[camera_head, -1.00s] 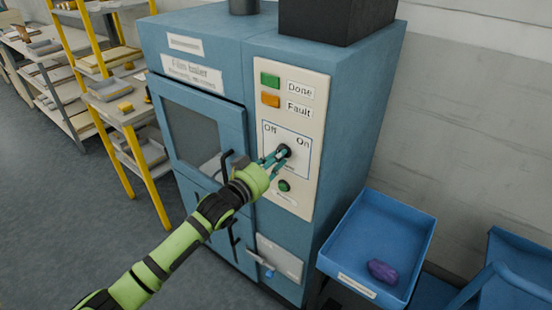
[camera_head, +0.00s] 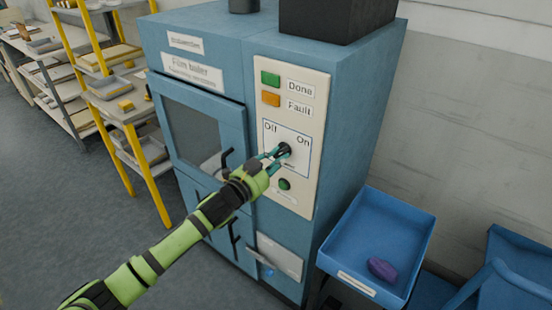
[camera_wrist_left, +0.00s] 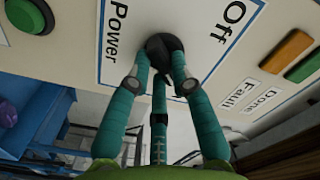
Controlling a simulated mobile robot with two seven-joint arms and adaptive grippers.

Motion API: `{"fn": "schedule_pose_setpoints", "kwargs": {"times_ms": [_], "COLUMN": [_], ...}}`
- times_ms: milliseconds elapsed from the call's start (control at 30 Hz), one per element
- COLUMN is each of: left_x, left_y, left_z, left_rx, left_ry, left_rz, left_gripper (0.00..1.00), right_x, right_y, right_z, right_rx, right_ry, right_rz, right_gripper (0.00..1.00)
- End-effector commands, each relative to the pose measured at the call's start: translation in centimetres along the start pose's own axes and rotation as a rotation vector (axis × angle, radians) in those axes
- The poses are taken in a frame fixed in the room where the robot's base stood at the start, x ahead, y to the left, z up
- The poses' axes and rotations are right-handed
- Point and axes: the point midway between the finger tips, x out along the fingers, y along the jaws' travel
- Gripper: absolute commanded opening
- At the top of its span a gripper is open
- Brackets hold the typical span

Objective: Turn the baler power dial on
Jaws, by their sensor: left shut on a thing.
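The film baler (camera_head: 225,60) is a blue cabinet with a cream control panel (camera_head: 306,88). Its black power dial (camera_head: 285,149) sits in a framed area between the Off and On labels. The dial also shows in the left wrist view (camera_wrist_left: 164,46), beside the words Off and Power. My left gripper (camera_head: 276,156) reaches the dial from the lower left, and its teal fingers (camera_wrist_left: 160,82) are shut on it from both sides. The fingers partly hide the dial, so I cannot tell which label it points to. My right gripper is not in view.
A green button (camera_head: 285,184) lies below the dial; green Done (camera_head: 270,79) and orange Fault (camera_head: 270,99) lamps are above. A blue bin (camera_head: 350,240) with a purple item (camera_head: 382,268) stands at right. A yellow-framed rack (camera_head: 128,112) stands at left.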

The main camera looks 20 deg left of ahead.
Motion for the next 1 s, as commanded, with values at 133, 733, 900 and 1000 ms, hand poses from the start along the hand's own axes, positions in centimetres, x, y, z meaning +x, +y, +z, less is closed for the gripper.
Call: {"fn": "schedule_pose_setpoints", "kwargs": {"times_ms": [133,733,900,1000], "left_x": [0.01,0.01,0.0,-0.01], "left_y": [-0.05,-0.07,-0.05,-0.04], "left_z": [-0.02,-0.01,0.0,0.01], "left_rx": [0.034,0.051,0.05,0.049], "left_ry": [0.001,0.001,0.0,0.0], "left_rz": [-0.001,-0.001,-0.001,0.0], "left_gripper": [0.0,0.46,0.46,0.46], "right_x": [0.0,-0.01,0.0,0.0], "right_y": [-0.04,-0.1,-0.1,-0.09], "right_z": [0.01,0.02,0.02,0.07], "right_rx": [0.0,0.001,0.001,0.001], "right_ry": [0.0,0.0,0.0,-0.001], "right_rz": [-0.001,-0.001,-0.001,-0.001], "right_gripper": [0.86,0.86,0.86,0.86]}}
